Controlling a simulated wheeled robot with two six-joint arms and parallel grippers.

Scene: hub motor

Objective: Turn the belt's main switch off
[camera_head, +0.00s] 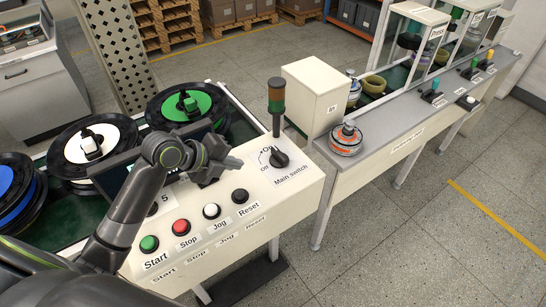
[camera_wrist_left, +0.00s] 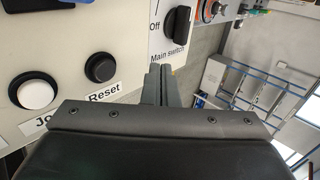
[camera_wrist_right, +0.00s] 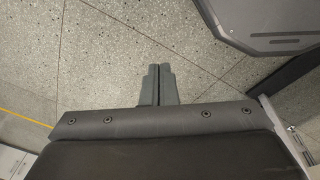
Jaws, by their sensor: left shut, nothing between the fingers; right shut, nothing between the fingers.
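The main switch is a black rotary knob (camera_head: 279,158) on the cream control panel (camera_head: 305,178), with On and Off marks and a "Main switch" label beside it. The knob also shows in the left wrist view (camera_wrist_left: 177,22), top centre; I cannot tell for sure which mark it points at. My left gripper (camera_head: 236,164) is shut and empty above the panel, just left of the knob and apart from it. Its closed fingers (camera_wrist_left: 160,72) point toward the label. My right gripper (camera_wrist_right: 157,72) is shut and empty over bare floor, outside the head view.
Green Start (camera_head: 149,243), red Stop (camera_head: 181,227), white Jog (camera_head: 211,211) and black Reset (camera_head: 240,196) buttons line the panel's front. A signal tower (camera_head: 276,100) stands behind the knob. A white box (camera_head: 316,94) is right of it. Spools (camera_head: 192,104) lie left.

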